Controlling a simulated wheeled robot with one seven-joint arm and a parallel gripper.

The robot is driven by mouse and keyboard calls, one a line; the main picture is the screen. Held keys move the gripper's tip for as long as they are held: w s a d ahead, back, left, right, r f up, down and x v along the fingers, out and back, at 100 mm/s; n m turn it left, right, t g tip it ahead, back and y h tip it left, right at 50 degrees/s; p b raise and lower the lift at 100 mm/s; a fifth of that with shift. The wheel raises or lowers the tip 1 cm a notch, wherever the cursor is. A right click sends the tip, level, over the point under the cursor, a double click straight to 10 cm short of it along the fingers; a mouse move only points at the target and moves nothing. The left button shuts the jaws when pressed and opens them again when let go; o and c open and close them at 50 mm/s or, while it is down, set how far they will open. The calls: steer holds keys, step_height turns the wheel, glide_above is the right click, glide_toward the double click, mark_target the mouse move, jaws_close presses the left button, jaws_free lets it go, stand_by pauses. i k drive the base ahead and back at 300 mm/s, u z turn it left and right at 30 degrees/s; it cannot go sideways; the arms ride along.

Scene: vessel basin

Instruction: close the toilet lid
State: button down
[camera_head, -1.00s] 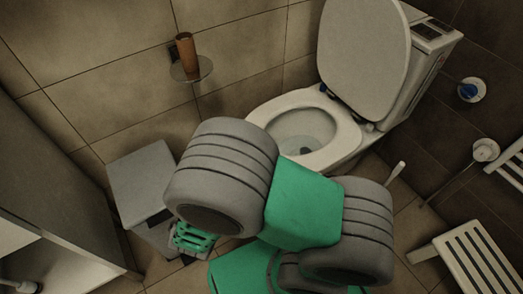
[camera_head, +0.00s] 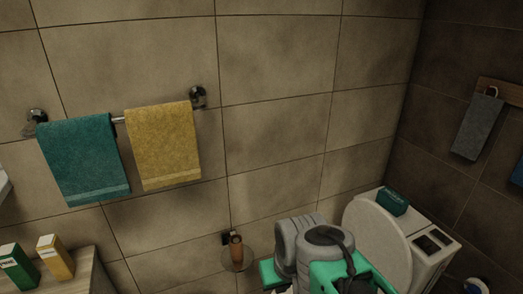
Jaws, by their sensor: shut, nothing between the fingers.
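The toilet lid (camera_head: 376,238) is a pale rounded panel at the lower right, raised and leaning back towards the cistern (camera_head: 432,248). Its lower part is hidden by my grey and green arm and the picture's bottom edge. The seat and bowl are out of view. My arm stands in front of the lid's left side. I cannot see my gripper's fingers.
A teal item (camera_head: 393,201) sits on top of the cistern. A teal towel (camera_head: 83,158) and a yellow towel (camera_head: 163,145) hang on the wall. A brown cup holder (camera_head: 236,250) is left of my arm. Boxes (camera_head: 55,257) stand at the lower left.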

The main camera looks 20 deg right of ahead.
mark_target(378, 238)
steer(key=z, duration=1.35)
steer(key=k, duration=0.6)
steer(key=z, duration=0.2)
steer(key=i, duration=1.1)
steer(key=u, duration=0.75)
